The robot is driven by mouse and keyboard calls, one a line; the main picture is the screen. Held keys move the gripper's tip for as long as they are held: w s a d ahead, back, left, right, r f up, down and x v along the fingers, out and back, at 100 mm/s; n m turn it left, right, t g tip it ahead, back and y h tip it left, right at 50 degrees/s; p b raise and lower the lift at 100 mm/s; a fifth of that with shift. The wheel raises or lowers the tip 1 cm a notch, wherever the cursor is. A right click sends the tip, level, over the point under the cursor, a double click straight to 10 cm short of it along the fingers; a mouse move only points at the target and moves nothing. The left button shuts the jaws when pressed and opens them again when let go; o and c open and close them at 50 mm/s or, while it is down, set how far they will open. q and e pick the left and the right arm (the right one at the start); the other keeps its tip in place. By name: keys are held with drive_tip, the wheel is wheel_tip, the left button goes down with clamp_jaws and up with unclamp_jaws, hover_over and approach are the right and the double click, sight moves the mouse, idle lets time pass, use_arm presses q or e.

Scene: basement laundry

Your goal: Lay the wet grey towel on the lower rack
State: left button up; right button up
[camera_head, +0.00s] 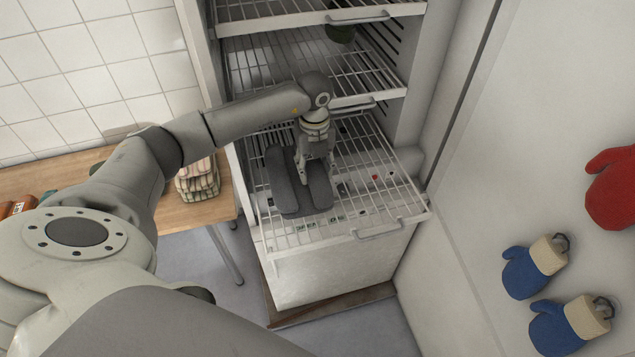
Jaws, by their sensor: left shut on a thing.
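The grey towel (287,193) lies folded on the left part of the lower rack (372,196), a wire shelf pulled out of the open cabinet. My left gripper (316,178) points down at the towel and is shut on it. Part of the towel is hidden behind the gripper and wrist. The towel seems to rest on the wires, though I cannot tell whether all of it touches them. My right gripper is not in view.
Higher wire racks (265,57) sit above, with a dark green item (341,33) on one. A wooden table (190,214) with a checked cloth (198,181) stands left. Blue mitts (524,272) and a red mitt (612,188) hang right. The lower rack's right side is bare.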

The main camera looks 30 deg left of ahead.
use_arm(q)
wheel_tip(320, 180, down, 2)
drive_tip(key=shift+d+f+b, duration=0.1)
drive_tip(key=shift+b, duration=0.25)
wheel_tip(320, 180, down, 3)
drive_tip(key=shift+r+b, duration=0.1)
drive_tip(key=shift+b, duration=0.95)
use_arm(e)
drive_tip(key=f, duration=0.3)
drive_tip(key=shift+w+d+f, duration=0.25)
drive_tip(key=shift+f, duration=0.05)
use_arm(q)
drive_tip(key=o, duration=1.3)
wheel_tip(320, 180, up, 12)
drive_tip(key=p, duration=0.8)
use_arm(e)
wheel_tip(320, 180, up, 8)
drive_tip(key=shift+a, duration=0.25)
